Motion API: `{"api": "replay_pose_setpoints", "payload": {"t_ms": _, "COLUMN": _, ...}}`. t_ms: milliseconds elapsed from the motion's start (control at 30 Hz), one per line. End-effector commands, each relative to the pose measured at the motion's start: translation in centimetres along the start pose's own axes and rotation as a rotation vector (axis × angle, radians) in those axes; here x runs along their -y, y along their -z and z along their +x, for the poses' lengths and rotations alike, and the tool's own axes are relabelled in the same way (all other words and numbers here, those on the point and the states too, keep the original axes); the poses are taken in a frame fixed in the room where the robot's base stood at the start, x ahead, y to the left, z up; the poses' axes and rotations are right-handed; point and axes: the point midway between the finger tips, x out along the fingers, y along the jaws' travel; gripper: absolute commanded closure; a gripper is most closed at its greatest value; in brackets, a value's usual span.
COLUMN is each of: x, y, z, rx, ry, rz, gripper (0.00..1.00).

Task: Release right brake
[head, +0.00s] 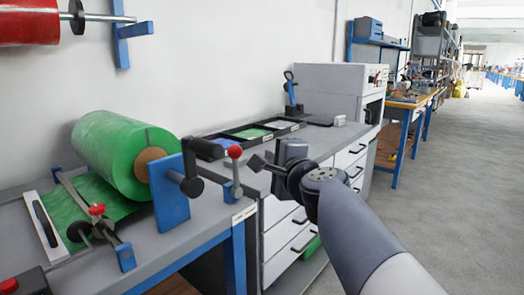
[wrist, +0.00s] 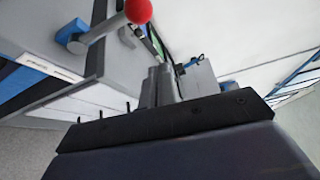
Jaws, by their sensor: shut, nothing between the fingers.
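The brake lever (head: 236,172) stands at the right end of the green roll's stand, with a red ball knob (head: 235,152) on a grey stem over a blue base. The lever looks upright. My gripper (head: 258,163) is shut and empty, just right of the knob in the head view; no contact is clear. In the wrist view the red knob (wrist: 138,11) is at the top edge, above and left of my shut fingers (wrist: 160,85), with the lever's blue part (wrist: 72,35) farther left. The green roll (head: 122,155) lies on its blue stand.
A black crank-like part (head: 190,185) sits left of the lever. White drawers (head: 292,235) stand below my gripper. The floor (head: 440,190) at right is clear.

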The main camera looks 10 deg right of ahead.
Motion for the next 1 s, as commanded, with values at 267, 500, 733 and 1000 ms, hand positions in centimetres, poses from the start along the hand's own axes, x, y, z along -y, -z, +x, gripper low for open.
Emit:
{"api": "replay_pose_setpoints", "payload": {"t_ms": 267, "x": -0.5, "y": 0.1, "z": -2.7, "rx": -0.001, "ry": 0.000, "rz": 0.000, "gripper": 1.00}}
{"api": "replay_pose_setpoints", "payload": {"t_ms": 500, "x": -0.6, "y": 0.1, "z": -3.0, "rx": 0.000, "ry": -0.001, "rz": 0.000, "gripper": 1.00}}
{"api": "replay_pose_setpoints", "payload": {"t_ms": 733, "x": -0.6, "y": 0.1, "z": -2.9, "rx": 0.000, "ry": -0.001, "rz": 0.000, "gripper": 1.00}}
{"api": "replay_pose_setpoints", "payload": {"t_ms": 1000, "x": -0.2, "y": 0.0, "z": -0.6, "rx": 0.001, "ry": -0.003, "rz": 0.000, "gripper": 1.00}}
